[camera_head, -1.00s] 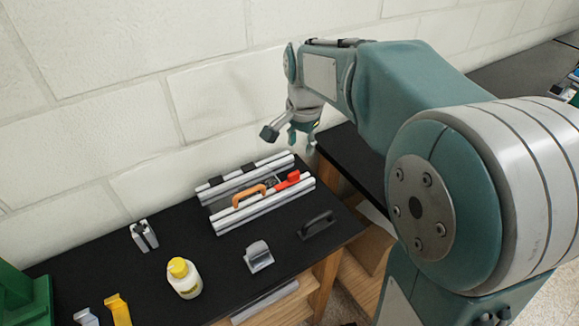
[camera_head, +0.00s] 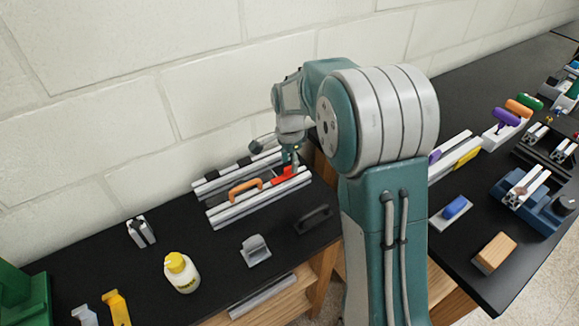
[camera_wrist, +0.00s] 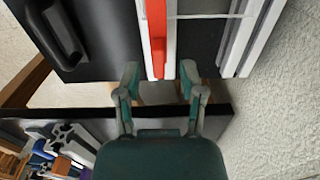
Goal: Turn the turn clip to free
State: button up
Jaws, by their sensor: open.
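The extrusion frame (camera_head: 227,216) lies on the black table, with two pale parallel rails. A red lever-like piece (camera_head: 281,175), which looks like the turn clip, sits at the right end of the near rail. In the wrist view the red piece (camera_wrist: 157,35) lies lengthwise along a white rail. My gripper (camera_head: 291,160) is just above and beside the red piece in the head view. In the wrist view my gripper (camera_wrist: 159,75) is open, its fingers either side of the rail's end, with nothing held. Contact with the red piece cannot be told.
An orange handle (camera_head: 245,187) is on the frame. A black handle (camera_head: 314,219), a grey bracket (camera_head: 255,250) and a yellow-capped bottle (camera_head: 181,273) are in front. A block wall (camera_head: 110,110) stands close behind. A second table with tools (camera_head: 495,200) is at right.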

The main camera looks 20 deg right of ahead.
jog(key=shift+f, duration=1.1)
grip_shut()
jog(key=shift+n, duration=0.4)
jog(key=n, duration=0.8)
jog(key=shift+n, duration=0.3)
jog(key=n, duration=0.4)
jog(key=shift+n, duration=2.2)
jog(key=shift+w, duration=0.1)
jog(key=shift+r, duration=0.1)
